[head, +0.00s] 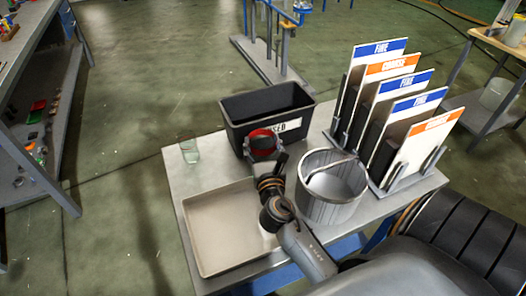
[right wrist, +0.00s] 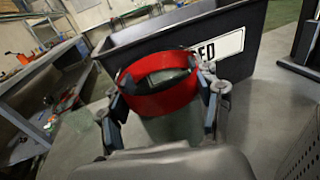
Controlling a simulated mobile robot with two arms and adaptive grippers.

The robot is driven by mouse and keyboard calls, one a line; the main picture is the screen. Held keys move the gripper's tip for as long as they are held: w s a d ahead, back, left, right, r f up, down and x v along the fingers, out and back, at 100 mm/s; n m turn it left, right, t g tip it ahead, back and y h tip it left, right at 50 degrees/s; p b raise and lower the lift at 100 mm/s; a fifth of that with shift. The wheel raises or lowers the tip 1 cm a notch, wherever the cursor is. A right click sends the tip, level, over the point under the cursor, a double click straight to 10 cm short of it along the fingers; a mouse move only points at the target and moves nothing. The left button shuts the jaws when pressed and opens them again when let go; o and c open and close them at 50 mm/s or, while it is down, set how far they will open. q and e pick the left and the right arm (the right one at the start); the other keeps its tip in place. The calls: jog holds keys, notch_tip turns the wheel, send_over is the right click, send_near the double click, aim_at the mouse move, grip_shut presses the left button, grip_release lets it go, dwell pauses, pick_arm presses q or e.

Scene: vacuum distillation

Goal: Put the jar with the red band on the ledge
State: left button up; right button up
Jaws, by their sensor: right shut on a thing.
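The jar with the red band (head: 262,138) is in front of the black bin in the head view. In the right wrist view its wide red band (right wrist: 160,97) circles a clear, greenish glass body. My right gripper (head: 265,155) is shut on the jar, with one finger on each side of the band. The gripper hides part of the jar in the head view. Whether the jar touches the table or the bin is hard to tell. I cannot pick out the ledge with certainty. My left gripper is not in view.
A black bin (head: 262,104) with a white label stands just behind the jar. A clear glass (head: 188,150) stands on the table's left side. A shallow tray (head: 222,232) lies in front, a grey bucket (head: 330,195) stands right, and upright signboards (head: 385,110) stand behind it.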

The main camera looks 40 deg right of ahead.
jog(key=shift+f, duration=0.9)
jog(key=shift+f+b, duration=0.15)
jog(key=shift+b, duration=0.15)
jog(key=o, duration=1.2)
jog(key=shift+o, duration=0.2)
